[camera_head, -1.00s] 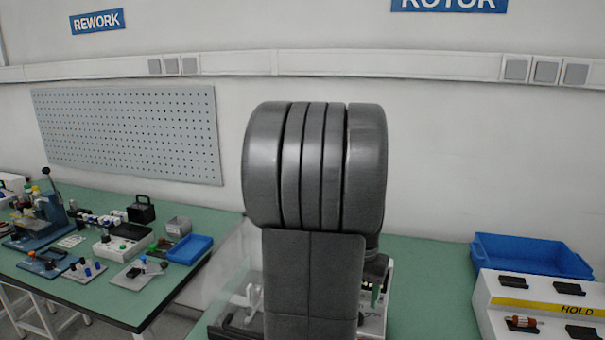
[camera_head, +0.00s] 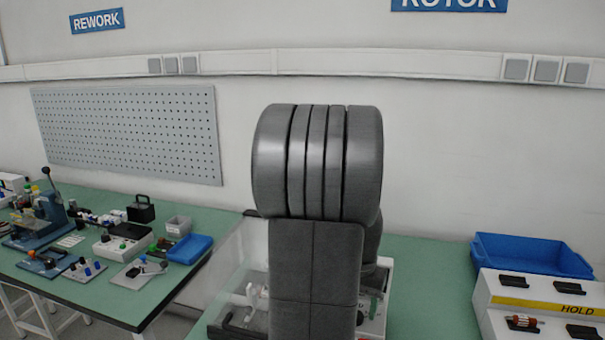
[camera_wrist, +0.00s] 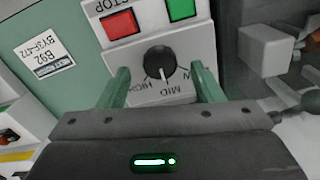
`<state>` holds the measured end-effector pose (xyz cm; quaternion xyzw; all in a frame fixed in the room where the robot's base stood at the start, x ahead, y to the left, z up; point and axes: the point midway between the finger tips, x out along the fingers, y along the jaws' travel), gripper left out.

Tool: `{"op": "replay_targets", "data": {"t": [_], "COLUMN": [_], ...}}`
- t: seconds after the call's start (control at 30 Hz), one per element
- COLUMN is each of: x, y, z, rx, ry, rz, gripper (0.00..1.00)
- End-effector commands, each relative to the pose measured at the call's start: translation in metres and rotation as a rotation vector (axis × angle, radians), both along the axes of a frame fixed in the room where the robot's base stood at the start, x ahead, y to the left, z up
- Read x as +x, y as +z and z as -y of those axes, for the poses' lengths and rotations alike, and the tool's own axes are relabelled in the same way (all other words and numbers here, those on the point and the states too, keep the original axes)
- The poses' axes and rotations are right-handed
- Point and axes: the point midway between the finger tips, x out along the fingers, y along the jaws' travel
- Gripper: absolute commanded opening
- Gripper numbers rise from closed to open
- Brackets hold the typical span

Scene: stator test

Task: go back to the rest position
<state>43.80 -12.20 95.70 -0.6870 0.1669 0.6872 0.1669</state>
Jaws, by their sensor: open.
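My gripper (camera_wrist: 160,88) shows in the wrist view with its two green fingers spread apart and nothing between them. Beyond and between the fingers is a black rotary knob (camera_wrist: 160,62) on a white control panel (camera_wrist: 128,52), with marks reading HIGH and MID. A red button (camera_wrist: 119,24) and a green button (camera_wrist: 182,9) sit above the knob. I cannot tell how far the fingertips are from the panel. In the head view my arm hides the gripper and much of the white test unit (camera_head: 376,300) behind it.
A blue bin (camera_head: 530,256) and a white HOLD rack (camera_head: 540,300) stand at the right. A side bench at the left holds a blue tray (camera_head: 190,248), a lever press (camera_head: 45,215) and small parts. Green bench top (camera_head: 425,265) is bare between the unit and the rack.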

Motion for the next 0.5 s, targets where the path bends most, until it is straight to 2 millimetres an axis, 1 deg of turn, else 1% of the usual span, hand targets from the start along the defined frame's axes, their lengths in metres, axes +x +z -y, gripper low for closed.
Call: {"op": "replay_targets", "data": {"t": [0.03,0.1,0.17,0.5], "x": [-0.001,-0.001,0.000,0.000], "y": [-0.012,-0.025,-0.021,-0.021], "z": [0.000,0.000,0.000,0.000], "rx": [0.001,0.001,-0.001,0.000], "ry": [0.000,0.002,0.057,0.337], "rz": [-0.005,-0.004,0.002,0.000], "gripper": [0.60,0.60,0.60,0.60]}}
